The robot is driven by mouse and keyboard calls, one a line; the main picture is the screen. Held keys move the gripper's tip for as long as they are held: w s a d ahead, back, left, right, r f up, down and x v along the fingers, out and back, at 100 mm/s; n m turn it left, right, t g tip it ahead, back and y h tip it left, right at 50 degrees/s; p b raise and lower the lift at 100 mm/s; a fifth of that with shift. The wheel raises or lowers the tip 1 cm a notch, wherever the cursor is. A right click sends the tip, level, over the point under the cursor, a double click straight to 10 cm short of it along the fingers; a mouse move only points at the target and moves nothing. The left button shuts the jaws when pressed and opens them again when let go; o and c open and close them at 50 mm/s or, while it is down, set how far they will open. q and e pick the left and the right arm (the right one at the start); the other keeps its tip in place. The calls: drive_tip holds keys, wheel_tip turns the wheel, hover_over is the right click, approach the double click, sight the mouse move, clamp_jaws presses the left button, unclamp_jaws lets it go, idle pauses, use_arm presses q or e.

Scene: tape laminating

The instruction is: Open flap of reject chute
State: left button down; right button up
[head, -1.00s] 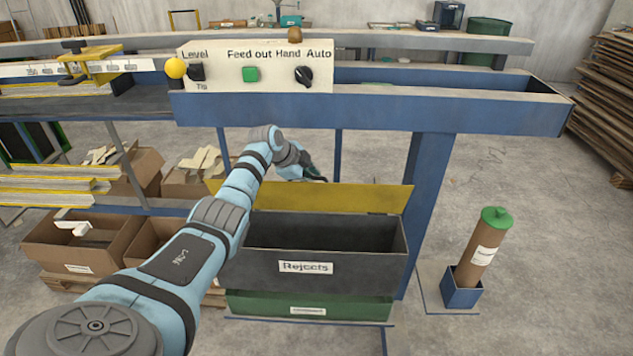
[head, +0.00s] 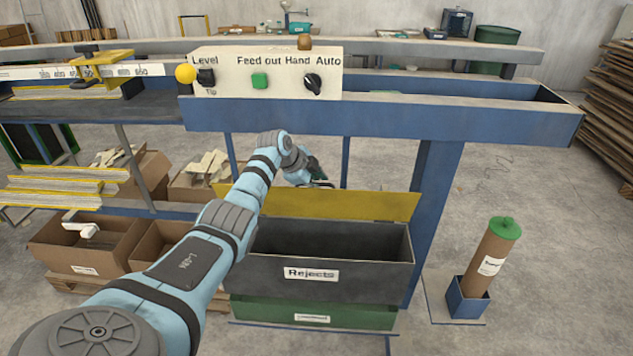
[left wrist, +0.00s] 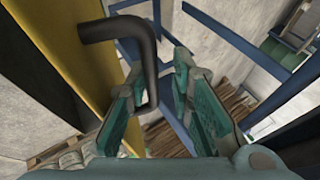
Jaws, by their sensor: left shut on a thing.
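The reject chute is a dark grey box (head: 345,280) labelled "Rejects", with its opening uncovered. Its yellow flap (head: 350,205) stands raised along the back edge of the opening; it also fills the left of the left wrist view (left wrist: 85,90). In the left wrist view, the fingers of my left gripper (left wrist: 155,85) are shut on the dark bent handle (left wrist: 148,60) beside the flap. My right gripper is not in view.
A blue beam with a control panel (head: 268,72) runs above the chute. A blue leg (head: 435,205) stands to its right, then a cardboard tube (head: 487,255) in a blue holder. A green box (head: 320,312) is below. Cardboard boxes (head: 75,245) stand at left.

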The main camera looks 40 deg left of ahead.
use_arm(q)
drive_tip(key=shift+w+a+r, duration=0.2)
drive_tip(key=shift+a+r, duration=0.05)
drive_tip(key=shift+r, duration=0.1)
drive_tip(key=c, duration=2)
unclamp_jaws()
drive_tip(key=shift+w, duration=0.1)
drive_tip(key=shift+o, duration=0.2)
drive_tip(key=shift+f, duration=0.35)
